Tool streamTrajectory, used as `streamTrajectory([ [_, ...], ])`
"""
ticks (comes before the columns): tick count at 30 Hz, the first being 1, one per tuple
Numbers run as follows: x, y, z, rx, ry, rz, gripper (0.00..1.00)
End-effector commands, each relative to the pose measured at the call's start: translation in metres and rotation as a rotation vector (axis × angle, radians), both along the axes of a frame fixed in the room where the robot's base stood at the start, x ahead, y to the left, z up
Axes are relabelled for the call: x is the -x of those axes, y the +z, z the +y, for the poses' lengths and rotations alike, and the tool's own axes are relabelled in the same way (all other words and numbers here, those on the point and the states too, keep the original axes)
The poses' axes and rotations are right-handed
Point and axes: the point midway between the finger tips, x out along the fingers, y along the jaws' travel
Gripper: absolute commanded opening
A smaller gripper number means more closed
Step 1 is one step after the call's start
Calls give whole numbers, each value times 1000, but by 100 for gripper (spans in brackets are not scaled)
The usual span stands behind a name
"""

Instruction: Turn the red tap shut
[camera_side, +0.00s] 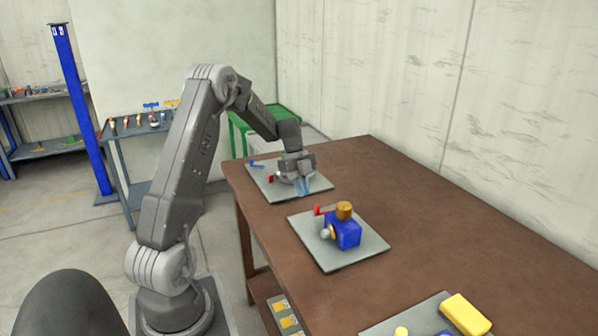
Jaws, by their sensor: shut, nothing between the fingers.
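My gripper (304,190) is low over the grey plate (318,184) at the far end of the table, with its fingers shut and nothing held. On that plate, a small red handle (271,178) shows just left of my gripper, and a blue handle (257,164) lies further left. My gripper hides part of what is mounted there, and I cannot tell if it touches the red handle. A second red lever (325,210) sits on a blue block (346,233) with a brass-coloured top on the middle plate (350,261). I cannot tell which red part is the tap.
The brown table (440,238) has bare room along its right side. A third plate (378,328) at the front carries a yellow block (465,314). A green-framed cart (285,116) stands behind the table, and a blue post (80,110) and tool shelf stand at left.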

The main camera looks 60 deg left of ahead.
Motion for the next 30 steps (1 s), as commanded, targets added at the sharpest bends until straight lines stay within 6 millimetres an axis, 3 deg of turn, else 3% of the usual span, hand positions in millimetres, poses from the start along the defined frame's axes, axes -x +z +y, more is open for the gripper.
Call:
streamTrajectory([
  [3,-3,-1,-19,-1,-3,-1,0],
  [9,-5,-1,-37,-1,0,0,0],
  [22,-6,-1,-41,-1,8,0,0],
  [30,-3,-1,-56,2,145,1,0],
])
